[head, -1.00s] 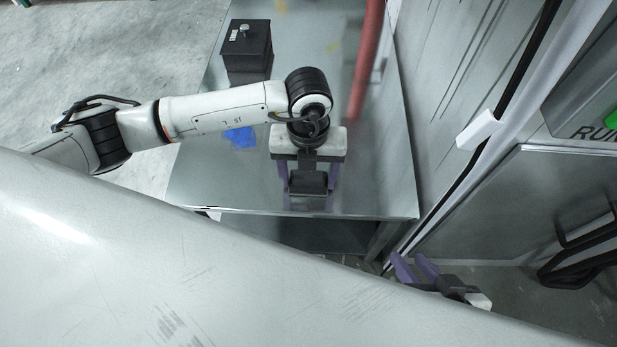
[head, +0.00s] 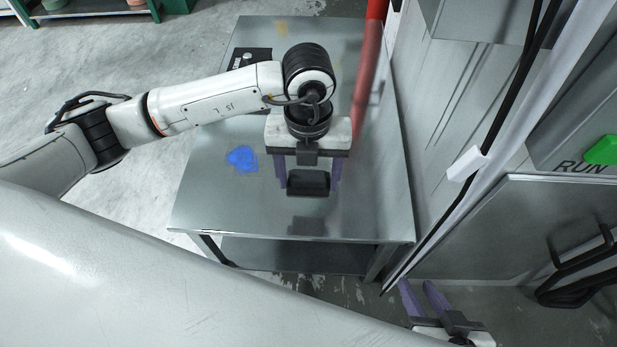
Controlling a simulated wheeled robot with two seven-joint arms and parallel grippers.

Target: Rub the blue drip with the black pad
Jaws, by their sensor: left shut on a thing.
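The blue drip (head: 242,159) is an irregular bright blue patch on the left part of the grey metal table (head: 215,205). My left gripper (head: 308,182) is shut on the black pad (head: 308,183), which sits between its purple fingers. The pad is to the right of the drip and a little nearer the front edge, apart from it. I cannot tell whether the pad touches the table. My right gripper (head: 424,298) is at the lower right, off the table, with its purple fingers apart and nothing seen between them.
A black box (head: 248,62) stands at the back of the table, partly hidden by my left arm. A red hose or pipe (head: 369,75) runs along the back right. A metal cabinet with a green RUN button (head: 603,150) stands at the right. The table's front is clear.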

